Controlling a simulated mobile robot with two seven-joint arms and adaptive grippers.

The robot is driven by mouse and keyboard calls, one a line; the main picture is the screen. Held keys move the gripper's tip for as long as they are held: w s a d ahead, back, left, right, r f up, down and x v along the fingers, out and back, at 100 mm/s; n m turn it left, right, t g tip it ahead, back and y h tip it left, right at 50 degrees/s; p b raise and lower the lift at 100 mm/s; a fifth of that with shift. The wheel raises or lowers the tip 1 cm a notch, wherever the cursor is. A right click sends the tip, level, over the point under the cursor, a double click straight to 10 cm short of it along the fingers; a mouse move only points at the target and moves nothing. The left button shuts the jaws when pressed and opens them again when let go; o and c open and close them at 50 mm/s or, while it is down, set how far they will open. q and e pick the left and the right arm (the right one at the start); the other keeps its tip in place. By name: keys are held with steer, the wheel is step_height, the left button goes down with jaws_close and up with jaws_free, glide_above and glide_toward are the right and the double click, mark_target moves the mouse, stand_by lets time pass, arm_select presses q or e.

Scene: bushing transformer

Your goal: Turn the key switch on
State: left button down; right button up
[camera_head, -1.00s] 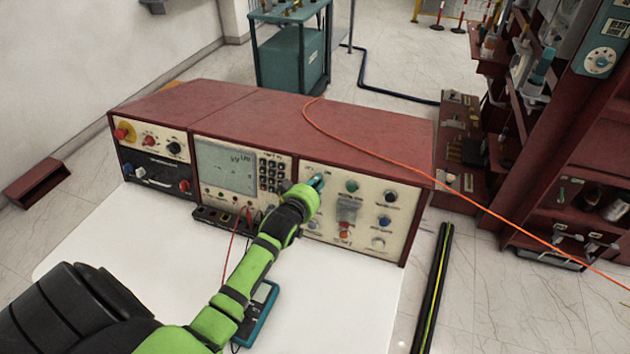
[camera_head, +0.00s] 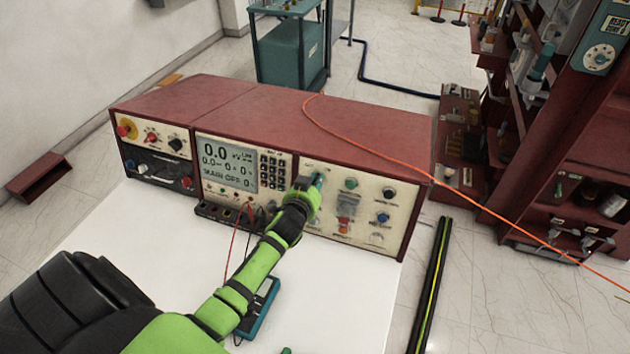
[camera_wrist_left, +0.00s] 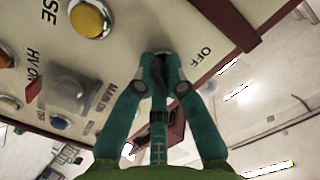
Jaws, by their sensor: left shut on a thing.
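The key switch sits at the upper left of the right-hand cream control panel (camera_head: 335,225) and is hidden by my gripper. My left gripper (camera_head: 318,181) reaches the panel there. In the left wrist view its teal fingertips (camera_wrist_left: 161,66) are together at the panel face, shut on the key switch, which is covered between them. An "OFF" label (camera_wrist_left: 200,62) is printed close beside the fingertips. The panel's display (camera_head: 226,165) is lit and shows "0.0" and "MAIN OFF". My right gripper does not show.
An orange cable (camera_head: 380,147) runs over the red cabinet (camera_head: 270,110). A handheld meter (camera_head: 262,308) lies on the white tabletop (camera_head: 110,270).

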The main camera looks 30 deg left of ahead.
arm_select(q)
steer(key=shift+m, duration=1.9)
steer(key=c, duration=1.3)
jaws_free()
steer(key=v, duration=1.2)
steer(key=shift+d, duration=0.1)
steer(key=shift+f, duration=0.1)
